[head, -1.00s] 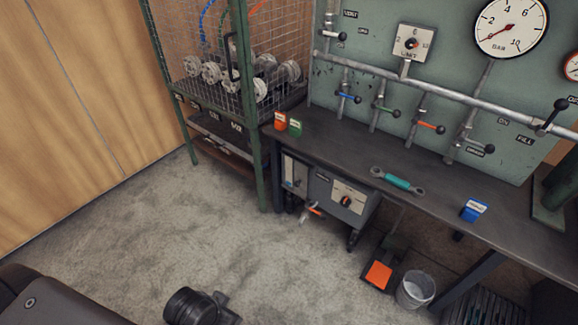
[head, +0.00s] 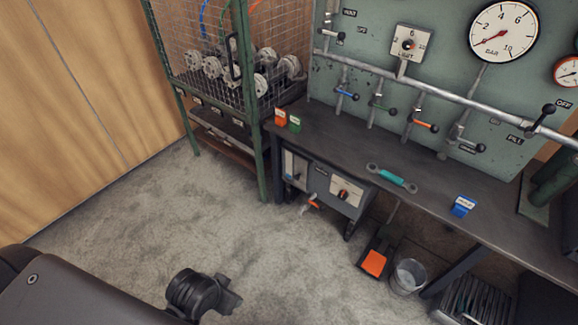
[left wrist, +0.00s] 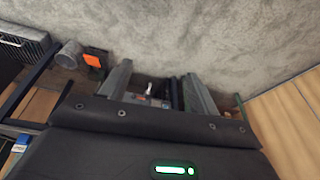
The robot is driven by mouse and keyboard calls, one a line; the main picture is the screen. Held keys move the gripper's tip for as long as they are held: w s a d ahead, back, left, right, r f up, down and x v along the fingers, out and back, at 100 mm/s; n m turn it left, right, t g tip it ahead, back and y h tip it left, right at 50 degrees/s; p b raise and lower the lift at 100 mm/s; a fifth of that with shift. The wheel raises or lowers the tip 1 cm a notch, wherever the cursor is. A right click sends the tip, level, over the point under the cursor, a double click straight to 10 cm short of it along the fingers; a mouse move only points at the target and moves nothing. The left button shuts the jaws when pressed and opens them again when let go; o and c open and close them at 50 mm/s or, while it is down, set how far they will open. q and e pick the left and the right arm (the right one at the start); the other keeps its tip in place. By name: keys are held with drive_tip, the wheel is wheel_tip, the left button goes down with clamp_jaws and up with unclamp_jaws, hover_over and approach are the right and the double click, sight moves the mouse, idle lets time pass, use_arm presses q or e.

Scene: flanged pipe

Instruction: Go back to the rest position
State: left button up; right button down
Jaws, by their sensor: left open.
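My left gripper (left wrist: 158,92) shows in the left wrist view with its two grey fingers apart. Nothing is held between them; the floor and distant equipment show through the gap. In the head view, a dark part of my left arm is low in the picture, over bare floor and clear of the bench. The fingertips cannot be made out there. My right gripper is in neither view.
The bench (head: 330,145) carries a teal-handled wrench (head: 391,178) and a blue labelled block (head: 462,206). A wire cage (head: 190,45) holds several flanged parts. An orange pedal (head: 374,263) and a bucket (head: 409,277) stand under the bench. The concrete floor (head: 130,215) is free.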

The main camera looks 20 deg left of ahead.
use_arm(q)
drive_tip(key=shift+w, duration=0.1)
idle(0.3)
wheel_tip(320, 180, down, 18)
drive_tip(key=s+f+p, duration=0.1)
drive_tip(key=s, duration=0.1)
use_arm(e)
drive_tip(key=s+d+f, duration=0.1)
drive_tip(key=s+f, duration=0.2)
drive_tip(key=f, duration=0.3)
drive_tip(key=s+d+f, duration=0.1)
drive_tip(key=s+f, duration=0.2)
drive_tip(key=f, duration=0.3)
use_arm(q)
drive_tip(key=s+a+f+g+p, duration=0.1)
drive_tip(key=s+a+f+p, duration=0.1)
drive_tip(key=s+f, duration=0.5)
drive_tip(key=s+a+f+g+p, duration=0.1)
drive_tip(key=s+a+f+p, duration=0.1)
drive_tip(key=s+f, duration=0.5)
drive_tip(key=shift+s+a+m, duration=0.25)
drive_tip(key=shift+s+m, duration=0.05)
drive_tip(key=shift+s, duration=0.9)
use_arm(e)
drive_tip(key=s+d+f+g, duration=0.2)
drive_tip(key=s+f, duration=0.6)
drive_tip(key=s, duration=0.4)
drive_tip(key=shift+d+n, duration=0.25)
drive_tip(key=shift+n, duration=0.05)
